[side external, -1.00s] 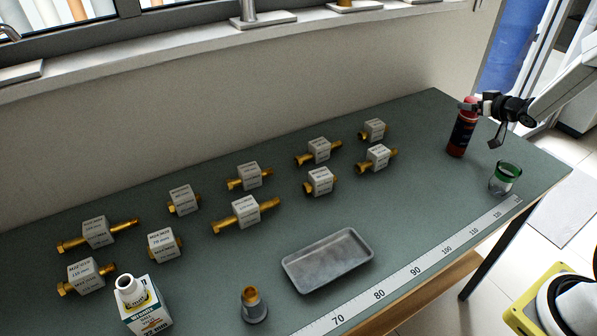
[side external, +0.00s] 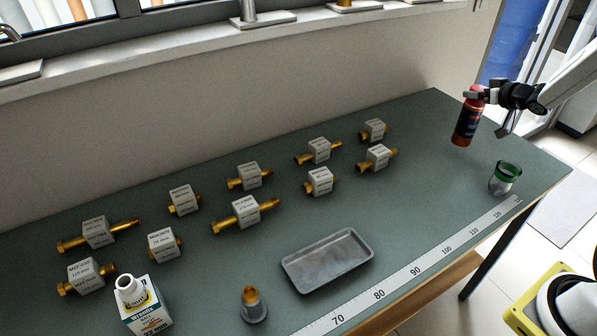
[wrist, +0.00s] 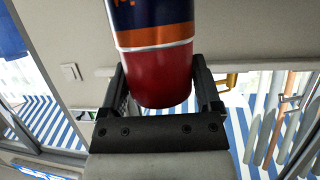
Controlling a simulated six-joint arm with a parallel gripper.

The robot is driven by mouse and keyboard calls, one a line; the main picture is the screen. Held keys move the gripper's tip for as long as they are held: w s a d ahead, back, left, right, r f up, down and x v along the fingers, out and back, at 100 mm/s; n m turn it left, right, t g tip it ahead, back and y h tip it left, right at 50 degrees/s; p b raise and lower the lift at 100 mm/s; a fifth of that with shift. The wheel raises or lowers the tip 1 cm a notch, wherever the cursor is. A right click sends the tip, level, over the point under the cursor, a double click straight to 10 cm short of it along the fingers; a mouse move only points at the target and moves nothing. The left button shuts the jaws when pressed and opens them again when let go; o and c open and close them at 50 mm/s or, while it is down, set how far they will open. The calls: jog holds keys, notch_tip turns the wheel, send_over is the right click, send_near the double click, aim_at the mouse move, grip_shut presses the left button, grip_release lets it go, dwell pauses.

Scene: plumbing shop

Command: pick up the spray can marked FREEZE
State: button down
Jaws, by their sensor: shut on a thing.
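The spray can (side external: 466,120) is red with a dark blue label band; its wording is too small to read. It hangs above the far right part of the green bench, nearly upright and slightly tilted. My gripper (side external: 474,93) is shut on its upper part. In the wrist view the can (wrist: 156,70) sits between both fingers of my gripper (wrist: 160,88), with its red end toward the camera and an orange stripe beside the blue label.
Several labelled brass fittings (side external: 320,181) stand to the left.

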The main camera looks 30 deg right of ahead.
jog(key=s+a+r, duration=0.6)
jog(key=s+r, duration=0.3)
jog(key=s, duration=0.2)
jog(key=shift+a, duration=0.4)
jog(key=shift+s, duration=0.1)
dwell(0.3)
